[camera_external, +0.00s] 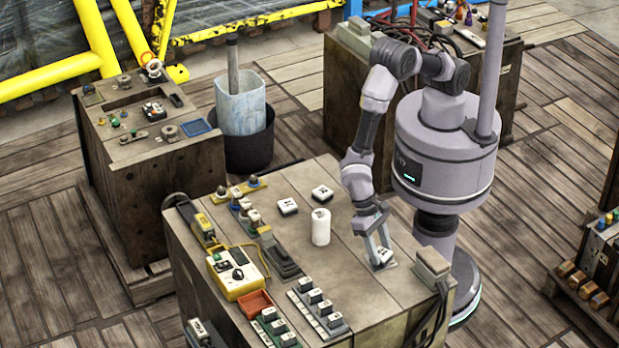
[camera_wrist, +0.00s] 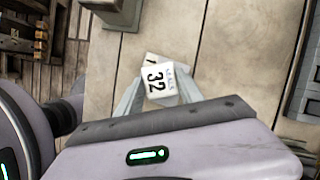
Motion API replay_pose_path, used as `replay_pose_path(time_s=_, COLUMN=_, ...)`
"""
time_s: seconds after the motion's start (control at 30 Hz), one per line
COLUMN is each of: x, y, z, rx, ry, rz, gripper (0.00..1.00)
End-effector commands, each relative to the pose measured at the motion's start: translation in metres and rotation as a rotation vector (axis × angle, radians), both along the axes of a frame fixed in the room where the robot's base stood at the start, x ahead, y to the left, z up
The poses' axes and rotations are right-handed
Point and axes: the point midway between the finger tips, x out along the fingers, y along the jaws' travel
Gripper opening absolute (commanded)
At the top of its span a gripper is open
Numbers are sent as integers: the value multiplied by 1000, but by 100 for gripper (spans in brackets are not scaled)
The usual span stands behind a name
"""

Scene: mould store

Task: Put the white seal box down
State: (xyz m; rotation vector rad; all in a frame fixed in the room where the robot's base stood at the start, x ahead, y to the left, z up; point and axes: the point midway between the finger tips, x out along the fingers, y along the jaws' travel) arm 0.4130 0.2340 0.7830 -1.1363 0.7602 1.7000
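The white seal box (camera_wrist: 158,83), marked 32, sits between the two fingers of my gripper (camera_wrist: 157,88) in the wrist view. The fingers close in on its two sides and appear to touch it. In the external view my gripper (camera_external: 381,244) points down at the right part of the wooden bench top (camera_external: 345,277). The box (camera_external: 383,258) shows at its fingertips, low over or on the bench; I cannot tell if it touches. A second white patch with a dark mark shows just beyond the box in the wrist view, partly hidden by it.
A white cylinder (camera_external: 320,227) and two small white boxes, one at the left (camera_external: 287,206) and one at the back (camera_external: 322,194), stand on the bench. A grey block (camera_external: 432,266) is right of my gripper. A yellow meter (camera_external: 236,272) and switch strips line the left and front.

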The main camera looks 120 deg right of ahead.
Motion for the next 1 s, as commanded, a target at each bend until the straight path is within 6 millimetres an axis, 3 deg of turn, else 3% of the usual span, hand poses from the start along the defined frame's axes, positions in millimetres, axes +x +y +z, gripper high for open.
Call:
replay_pose_path(time_s=0.03, x=0, y=0, z=0, rx=0, ry=0, rz=0, gripper=55)
replay_pose_path(time_s=0.1, x=0, y=0, z=0, rx=0, ry=0, rz=0, gripper=65)
replay_pose_path(time_s=0.43, x=0, y=0, z=7, rx=0, ry=0, rz=0, gripper=65)
replay_pose_path(time_s=0.8, x=14, y=-33, z=97, rx=1, ry=-1, rz=-2, gripper=65)
replay_pose_path(time_s=1.0, x=17, y=-42, z=115, rx=0, ry=0, rz=0, gripper=65)
